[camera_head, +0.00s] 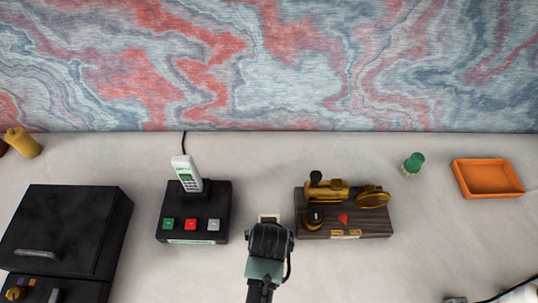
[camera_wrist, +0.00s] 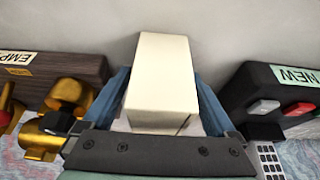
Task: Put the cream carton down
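The cream carton (camera_wrist: 162,75) is a plain pale block between the two blue fingers of my gripper (camera_wrist: 161,85) in the wrist view. The fingers press against its two sides, so my gripper is shut on it. In the head view, my gripper (camera_head: 268,232) hides most of the carton; only a small pale edge (camera_head: 268,217) shows beyond it. The carton is over or on the pale desk (camera_head: 262,160), between a black phone base and a wooden board. I cannot tell whether its underside touches the desk.
The black base (camera_head: 195,230) with a white phone (camera_head: 185,172) stands left. The wooden board (camera_head: 370,224) with brass parts stands close right. A black box (camera_head: 60,222) is far left. A green-topped bottle (camera_head: 413,163) and orange tray (camera_head: 488,178) are right. The desk behind my gripper is clear.

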